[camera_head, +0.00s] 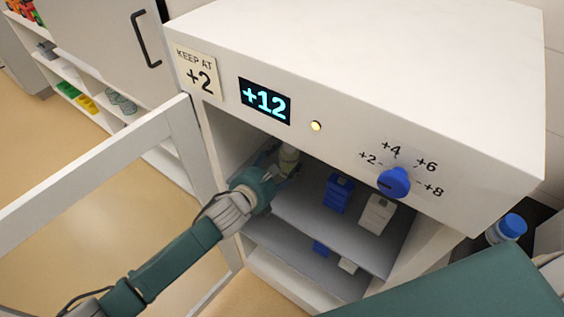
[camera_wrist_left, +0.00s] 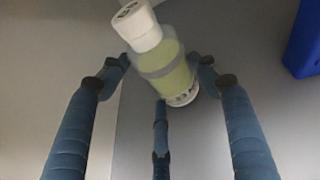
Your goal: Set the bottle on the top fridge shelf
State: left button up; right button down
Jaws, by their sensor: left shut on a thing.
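The bottle (camera_head: 288,158) is pale green with a white cap. In the left wrist view the bottle (camera_wrist_left: 168,70) is tilted between the fingers of my left gripper (camera_wrist_left: 165,85), which is shut on it. In the head view my left gripper (camera_head: 275,172) reaches through the open door into the fridge (camera_head: 360,60), over the left part of the top shelf (camera_head: 295,205). Whether the bottle's base touches the shelf cannot be told. My right gripper is not in view.
A blue box (camera_head: 338,193) and a white box (camera_head: 376,214) stand on the top shelf to the right. The open glass door (camera_head: 185,150) is at left. The display reads +12, the label +2. The blue knob (camera_head: 394,182) is on the front. A blue-capped bottle (camera_head: 510,228) stands outside at right.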

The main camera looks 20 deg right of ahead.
pick_arm(q)
jog(key=shift+f, duration=0.15)
jog(key=o, duration=1.1)
jog(key=shift+r, duration=0.2)
jog(key=shift+s+a, duration=0.2)
jog(key=shift+a, duration=0.05)
jog(key=shift+b+v, duration=0.4)
jog(key=shift+v, duration=5.3)
